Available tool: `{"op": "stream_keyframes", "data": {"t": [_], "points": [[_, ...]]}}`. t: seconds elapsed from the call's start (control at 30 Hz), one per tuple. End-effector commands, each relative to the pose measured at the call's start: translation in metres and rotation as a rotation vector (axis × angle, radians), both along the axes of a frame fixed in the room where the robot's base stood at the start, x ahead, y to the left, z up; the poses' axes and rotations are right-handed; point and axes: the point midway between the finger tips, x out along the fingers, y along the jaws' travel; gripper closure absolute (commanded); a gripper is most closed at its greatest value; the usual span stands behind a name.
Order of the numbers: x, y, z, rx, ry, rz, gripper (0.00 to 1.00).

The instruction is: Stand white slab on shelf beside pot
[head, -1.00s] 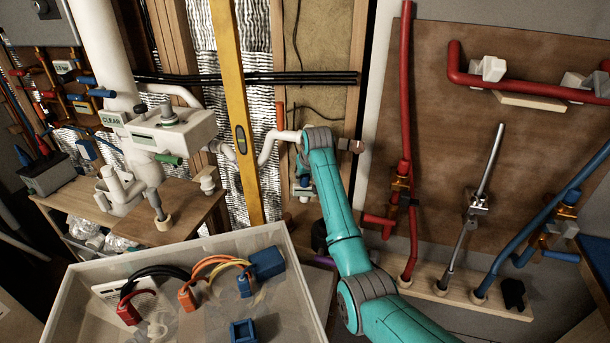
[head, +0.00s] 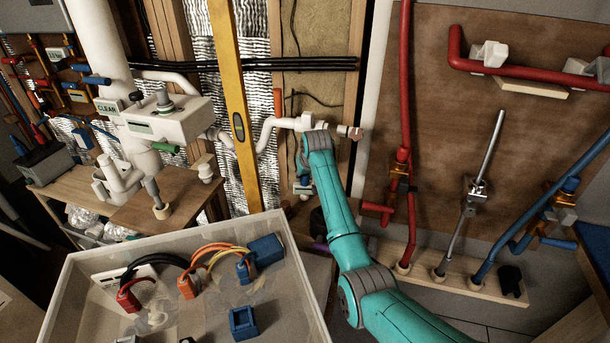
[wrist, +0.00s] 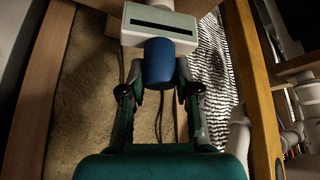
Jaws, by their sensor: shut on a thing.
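In the wrist view my gripper (wrist: 160,88) is shut on a blue rounded grip (wrist: 159,66). A white slab-like block (wrist: 160,27) with a dark slot is just beyond the grip and seems joined to it. In the head view my teal arm hides most of the gripper. I cannot make out a pot.
A pale open bin (head: 68,300) with coloured connectors stands in front. A yellow level (head: 232,90) stands upright against the wall studs. A peg board (head: 455,280) with red, metal and blue pipes is at right. White pipe (head: 270,128) crosses behind the arm.

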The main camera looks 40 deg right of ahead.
Motion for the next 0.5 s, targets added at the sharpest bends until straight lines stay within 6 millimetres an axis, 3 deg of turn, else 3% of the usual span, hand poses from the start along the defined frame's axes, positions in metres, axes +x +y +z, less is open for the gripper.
{"op": "stream_keyframes", "data": {"t": [0.5], "points": [[-0.0001,0.0002,-0.0056,0.0,0.001,0.0,1.0]]}}
